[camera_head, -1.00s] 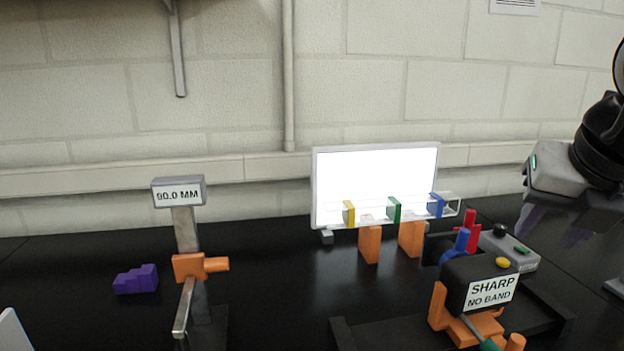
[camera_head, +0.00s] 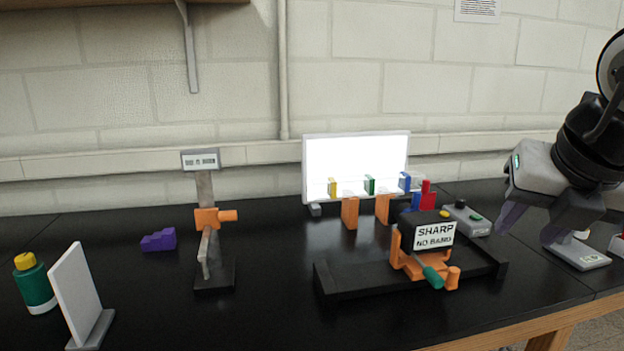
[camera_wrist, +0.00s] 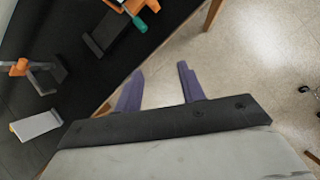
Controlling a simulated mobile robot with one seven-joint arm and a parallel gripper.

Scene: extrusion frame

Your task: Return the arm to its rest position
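My gripper (camera_head: 529,226) hangs at the right of the head view, in front of the right part of the black bench, with its purple fingers pointing down. In the wrist view, my gripper (camera_wrist: 160,90) shows two purple fingers well apart with nothing between them. Pale floor and the bench edge lie beyond the fingertips. The fingers touch nothing that I can see.
The black bench (camera_head: 270,315) holds an orange-clamped gauge stand (camera_head: 207,217), a device labelled SHARP NO BAND (camera_head: 434,235), a bright white panel (camera_head: 355,160), a purple stepped block (camera_head: 159,240), a green bottle (camera_head: 35,285) and a white upright plate (camera_head: 78,298). Floor is clear at the lower right.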

